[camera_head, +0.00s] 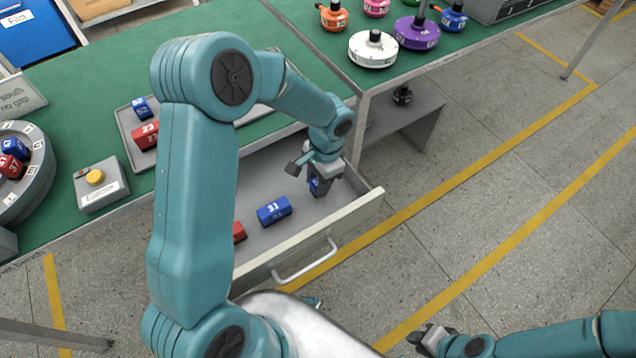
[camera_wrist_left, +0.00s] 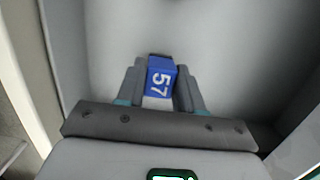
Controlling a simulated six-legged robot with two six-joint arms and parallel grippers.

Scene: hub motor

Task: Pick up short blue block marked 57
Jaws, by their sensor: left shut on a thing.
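The short blue block marked 57 (camera_wrist_left: 161,78) sits between the two fingers of my left gripper (camera_wrist_left: 160,88) in the left wrist view, with its number facing the camera. In the head view my left gripper (camera_head: 318,180) reaches down into the open drawer and is shut on the blue block (camera_head: 319,187), which is partly hidden by the fingers. Whether the block touches the drawer floor I cannot tell. My right gripper (camera_head: 430,338) is at the bottom right, away from the drawer; its jaw opening is too small to make out.
The open drawer (camera_head: 355,214) also holds a blue block marked 31 (camera_head: 273,210) and a partly hidden red block (camera_head: 239,232). On the green bench stand a tray (camera_head: 124,119), a yellow button box (camera_head: 100,187) and a round holder (camera_head: 37,178). Coloured hub motors (camera_head: 373,49) stand at the back.

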